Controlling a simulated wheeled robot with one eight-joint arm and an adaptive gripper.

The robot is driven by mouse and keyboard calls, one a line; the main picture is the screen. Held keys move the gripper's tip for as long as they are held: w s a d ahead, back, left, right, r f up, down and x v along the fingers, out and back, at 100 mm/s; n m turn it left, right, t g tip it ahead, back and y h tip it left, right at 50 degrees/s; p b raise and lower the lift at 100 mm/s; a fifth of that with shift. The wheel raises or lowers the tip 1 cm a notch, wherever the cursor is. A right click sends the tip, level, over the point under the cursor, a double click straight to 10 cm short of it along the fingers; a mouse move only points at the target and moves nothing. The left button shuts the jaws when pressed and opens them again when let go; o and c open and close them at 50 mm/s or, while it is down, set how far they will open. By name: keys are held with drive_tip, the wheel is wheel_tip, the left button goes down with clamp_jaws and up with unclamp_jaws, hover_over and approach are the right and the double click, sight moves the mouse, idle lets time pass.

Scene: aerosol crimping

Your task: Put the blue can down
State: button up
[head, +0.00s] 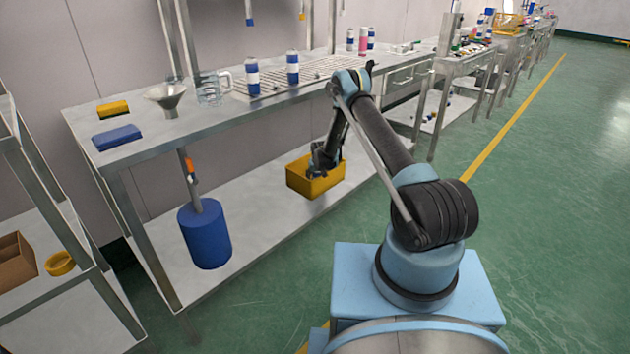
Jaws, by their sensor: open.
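My gripper (319,168) is low, at the yellow bin (312,187) on the lower shelf of the workbench. It is open. Its fingertips are small and partly hidden by the bin wall and the dark gripper body. I cannot tell whether a blue can lies inside the bin; its inside is mostly hidden. Two blue-and-white cans stand upright on the bench top, a left one (252,77) and a right one (292,68), both apart from my gripper. More blue cans (350,39) stand farther back.
A large blue drum (204,236) stands on the lower shelf (262,222) left of the bin. A funnel (165,98), a clear jug (209,90) and a blue block (117,137) sit on the bench top. The bench edge is above my gripper. Green floor at right is clear.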

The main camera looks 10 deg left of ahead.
drive_tip(key=v, duration=1.2)
idle(0.5)
